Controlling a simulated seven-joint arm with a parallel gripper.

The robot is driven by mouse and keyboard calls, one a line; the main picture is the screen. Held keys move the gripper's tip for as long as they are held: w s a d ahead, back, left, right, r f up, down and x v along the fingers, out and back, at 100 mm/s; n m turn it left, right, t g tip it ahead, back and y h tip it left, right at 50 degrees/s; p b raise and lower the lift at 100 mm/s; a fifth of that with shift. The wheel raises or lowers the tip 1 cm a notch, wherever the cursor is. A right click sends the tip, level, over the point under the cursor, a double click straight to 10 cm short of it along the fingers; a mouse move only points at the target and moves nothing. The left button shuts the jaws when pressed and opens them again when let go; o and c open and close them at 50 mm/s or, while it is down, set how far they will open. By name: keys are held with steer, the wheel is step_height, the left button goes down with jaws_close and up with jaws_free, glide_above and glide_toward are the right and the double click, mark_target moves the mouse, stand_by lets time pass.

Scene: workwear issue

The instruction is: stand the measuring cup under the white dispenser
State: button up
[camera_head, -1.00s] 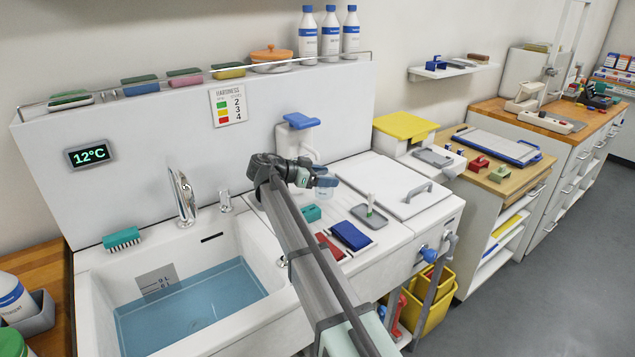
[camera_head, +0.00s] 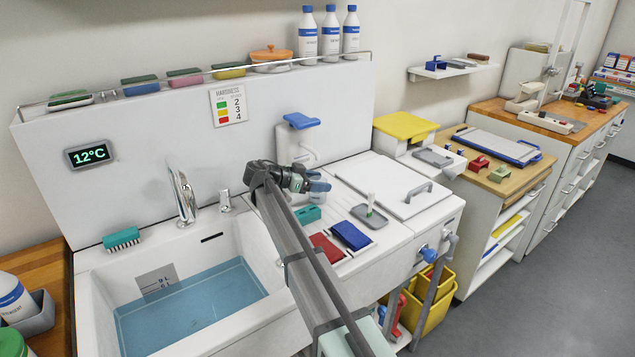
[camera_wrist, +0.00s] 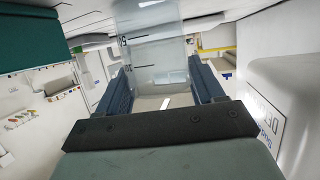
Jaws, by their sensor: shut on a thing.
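The measuring cup (camera_wrist: 152,42) is clear, with dark scale marks, and sits between the two dark fingers of my gripper (camera_wrist: 162,85) in the wrist view. My gripper (camera_head: 304,181) is shut on it. In the head view the cup (camera_head: 319,187) shows as a small bluish shape at the gripper's tip, partly hidden by it. The white dispenser (camera_head: 300,144) with a blue lever on top stands against the back panel, just behind and above the gripper. A white body with dark lettering (camera_wrist: 264,112) is close on the right in the wrist view. The cup's base is not clear.
A teal block (camera_head: 307,214), a red pad (camera_head: 326,247) and a blue pad (camera_head: 350,235) lie on the counter in front. A grey tray (camera_head: 369,216) is to the right. The water-filled sink (camera_head: 190,305) is to the left.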

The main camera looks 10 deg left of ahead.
steer(key=shift+f, duration=0.1)
steer(key=o, duration=1)
steer(key=v, duration=1.2)
